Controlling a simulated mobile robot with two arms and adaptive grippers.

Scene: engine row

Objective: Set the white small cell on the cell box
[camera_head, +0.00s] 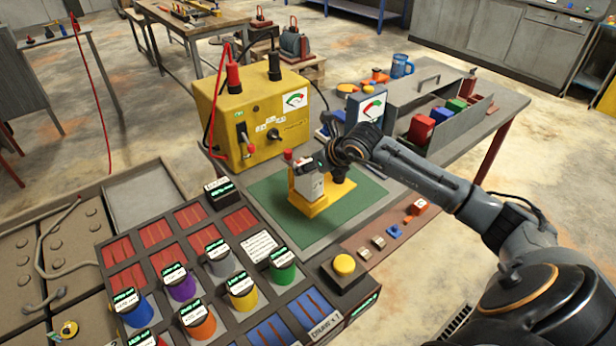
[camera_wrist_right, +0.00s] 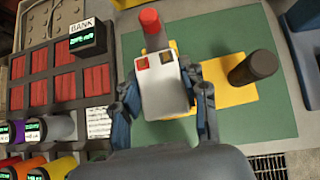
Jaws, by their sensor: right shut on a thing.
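The white small cell (camera_head: 309,186) is between the fingers of my right gripper (camera_head: 322,165), over the yellow base on the green mat. I cannot tell whether the cell touches the yellow base (camera_head: 312,207). No thing is clearly labelled as the cell box; the dark compartment box (camera_head: 325,291) at the front left holds coloured cylinders and red and blue slots. My left gripper is not in view.
A red-topped post (camera_wrist_right: 150,22) and a dark post (camera_wrist_right: 255,66) stand near the cell. A yellow meter box (camera_head: 262,125) with cables stands behind the green mat (camera_head: 270,198). A yellow button (camera_head: 344,265) sits front right of the mat. An open grey bin (camera_head: 440,130) holds coloured blocks.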

